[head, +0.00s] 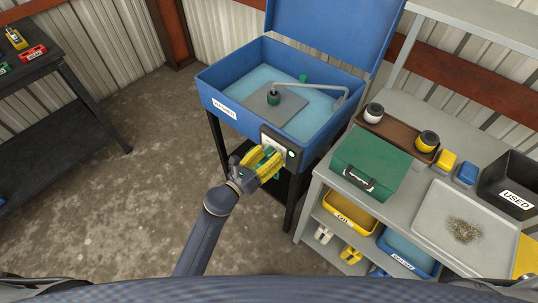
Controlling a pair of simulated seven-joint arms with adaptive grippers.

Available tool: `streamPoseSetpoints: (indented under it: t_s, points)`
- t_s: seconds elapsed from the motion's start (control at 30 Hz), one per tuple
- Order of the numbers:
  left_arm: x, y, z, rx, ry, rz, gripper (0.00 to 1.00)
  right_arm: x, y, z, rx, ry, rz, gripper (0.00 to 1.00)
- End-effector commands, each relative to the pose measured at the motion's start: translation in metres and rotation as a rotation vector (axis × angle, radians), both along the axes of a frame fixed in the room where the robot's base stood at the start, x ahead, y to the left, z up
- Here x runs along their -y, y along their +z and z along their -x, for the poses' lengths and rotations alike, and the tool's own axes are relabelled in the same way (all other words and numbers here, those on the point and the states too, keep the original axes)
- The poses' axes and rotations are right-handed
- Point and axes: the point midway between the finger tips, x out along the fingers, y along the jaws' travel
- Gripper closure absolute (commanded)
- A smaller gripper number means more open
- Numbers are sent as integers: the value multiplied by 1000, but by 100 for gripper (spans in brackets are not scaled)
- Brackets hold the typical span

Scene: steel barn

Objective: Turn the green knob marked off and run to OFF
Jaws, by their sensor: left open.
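The blue parts washer (222,103) stands in the middle with its lid up. A dark control box (292,143) with a pale face is on its front right corner, with a lit green lamp (291,154) at its right side. My left gripper (269,153) has yellow fingers, is open and is right in front of this box. A bit of green shows at the fingertips; it may be the green knob, but the fingers hide most of it. I cannot read the off and run marks or tell which way the knob points. My right gripper is out of view.
A grey bench (318,177) on the right holds a green toolbox (371,160), a brown tray (393,133), a metal tray (437,210) and a black bin marked USED (508,180). A dark table (50,70) stands at far left. The concrete floor between is clear.

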Motion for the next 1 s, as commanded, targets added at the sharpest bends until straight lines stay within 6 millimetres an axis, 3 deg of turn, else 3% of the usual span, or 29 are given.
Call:
streamPoseSetpoints:
  t_s: [0.13, 0.63, 1.0]
  points:
    - [0, 0, 0, 0, 0, 0, 42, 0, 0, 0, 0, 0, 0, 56]
    - [0, 0, 0, 0, 0, 0, 100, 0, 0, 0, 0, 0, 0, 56]
    - [0, 0, 0, -50, 0, 59, 100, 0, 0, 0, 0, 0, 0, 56]
